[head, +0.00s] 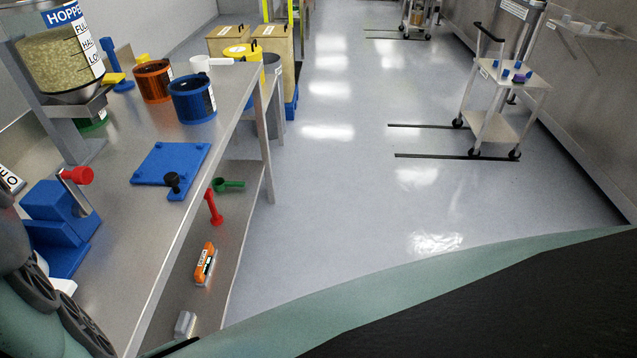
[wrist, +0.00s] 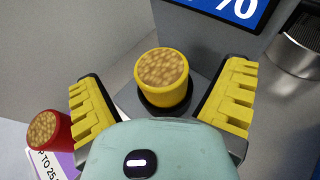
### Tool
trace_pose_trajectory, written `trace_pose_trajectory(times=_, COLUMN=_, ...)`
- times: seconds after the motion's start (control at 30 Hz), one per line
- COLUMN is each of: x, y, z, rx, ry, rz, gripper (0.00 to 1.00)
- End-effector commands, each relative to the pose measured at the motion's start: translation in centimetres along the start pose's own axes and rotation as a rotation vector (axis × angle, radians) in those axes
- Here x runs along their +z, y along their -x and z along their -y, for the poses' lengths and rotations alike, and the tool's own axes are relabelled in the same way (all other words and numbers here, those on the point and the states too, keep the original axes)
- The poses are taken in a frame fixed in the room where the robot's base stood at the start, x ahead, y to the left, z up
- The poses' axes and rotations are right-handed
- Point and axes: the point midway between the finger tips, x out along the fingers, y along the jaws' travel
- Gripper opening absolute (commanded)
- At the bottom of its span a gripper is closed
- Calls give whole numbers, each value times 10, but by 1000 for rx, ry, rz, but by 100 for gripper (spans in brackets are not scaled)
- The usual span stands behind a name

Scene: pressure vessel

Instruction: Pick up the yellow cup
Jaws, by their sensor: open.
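A yellow cup (wrist: 163,94) filled with tan pellets shows in the wrist view, upright on a dark round base on a grey surface. My gripper (wrist: 165,98) has its yellow ridged fingers spread wide, one at each side of the cup. The fingers look apart from the cup, with gaps on both sides. I do not make out this cup or my gripper in the head view.
In the wrist view, a red cup (wrist: 44,131) of pellets stands beside the left finger, and a blue percent display (wrist: 237,10) is behind. In the head view, a metal bench (head: 140,225) holds a hopper (head: 62,58) and a blue container (head: 192,100); the floor (head: 330,190) is clear.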

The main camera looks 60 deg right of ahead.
Motion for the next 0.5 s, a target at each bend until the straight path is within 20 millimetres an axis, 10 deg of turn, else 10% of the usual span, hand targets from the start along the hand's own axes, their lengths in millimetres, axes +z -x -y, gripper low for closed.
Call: trace_pose_trajectory(times=0.5, x=0, y=-21, z=2, rx=-6, ry=-2, rz=1, gripper=95)
